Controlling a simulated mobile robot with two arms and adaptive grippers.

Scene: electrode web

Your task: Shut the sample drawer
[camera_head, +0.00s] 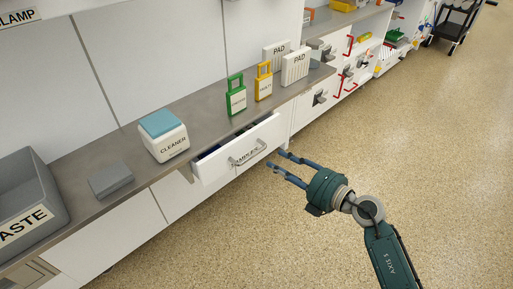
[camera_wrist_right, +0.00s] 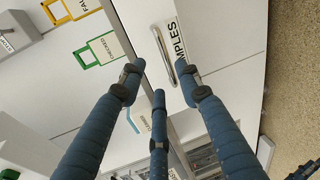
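The sample drawer (camera_head: 240,150) is white with a metal bar handle (camera_head: 248,152) and a dark label, under the grey counter. It stands partly open, with a dark gap showing behind its front. My right gripper (camera_head: 276,160) is open and empty, its blue fingers pointing at the right part of the drawer front. In the right wrist view the handle (camera_wrist_right: 164,55) and the SAMPLES label (camera_wrist_right: 180,40) show just beyond the spread fingers (camera_wrist_right: 158,78). I cannot tell whether a finger touches the drawer. My left gripper is not in view.
On the counter (camera_head: 90,218) stand a cleaner box (camera_head: 164,136), a grey block (camera_head: 111,180), a waste bin (camera_head: 28,205), green (camera_head: 236,98) and yellow (camera_head: 264,83) tags, and white pads (camera_head: 295,66). The speckled floor (camera_head: 300,240) around my right arm is clear.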

